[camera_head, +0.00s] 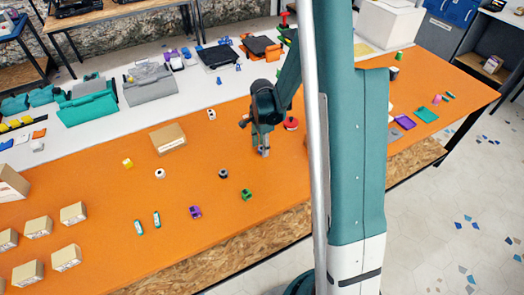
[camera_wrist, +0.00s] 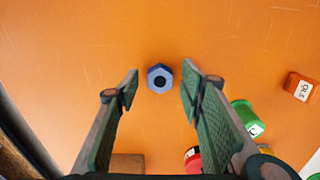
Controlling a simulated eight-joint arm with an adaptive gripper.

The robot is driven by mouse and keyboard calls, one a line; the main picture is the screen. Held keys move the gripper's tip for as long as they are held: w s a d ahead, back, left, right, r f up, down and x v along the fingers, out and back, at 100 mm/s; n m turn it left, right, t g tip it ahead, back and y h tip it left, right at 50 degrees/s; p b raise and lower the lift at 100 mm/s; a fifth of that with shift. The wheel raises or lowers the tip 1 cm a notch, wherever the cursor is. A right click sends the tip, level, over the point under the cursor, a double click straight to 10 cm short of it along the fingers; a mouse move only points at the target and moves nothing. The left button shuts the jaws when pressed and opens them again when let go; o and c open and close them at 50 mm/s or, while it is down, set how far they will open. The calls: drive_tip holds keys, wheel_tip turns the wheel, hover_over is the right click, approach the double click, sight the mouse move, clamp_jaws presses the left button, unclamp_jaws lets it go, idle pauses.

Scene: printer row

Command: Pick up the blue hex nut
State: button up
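The blue hex nut (camera_wrist: 160,78) lies on the orange table top, with a dark round hole in its middle. It shows in the wrist view just beyond and between my fingertips. My gripper (camera_wrist: 160,88) is open, one finger on each side of the nut's line, with nothing between the pads. In the head view my gripper (camera_head: 263,148) points down, low over the middle of the orange table; the nut cannot be told apart clearly from the fingers there.
In the head view a cardboard box (camera_head: 168,138), a dark ring (camera_head: 223,174) and a green part (camera_head: 247,195) lie around on the table.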

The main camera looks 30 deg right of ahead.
drive_tip(key=c, duration=0.8)
drive_tip(key=shift+r, duration=0.1)
drive_tip(key=shift+r+p, duration=0.6)
drive_tip(key=shift+r, duration=4.35)
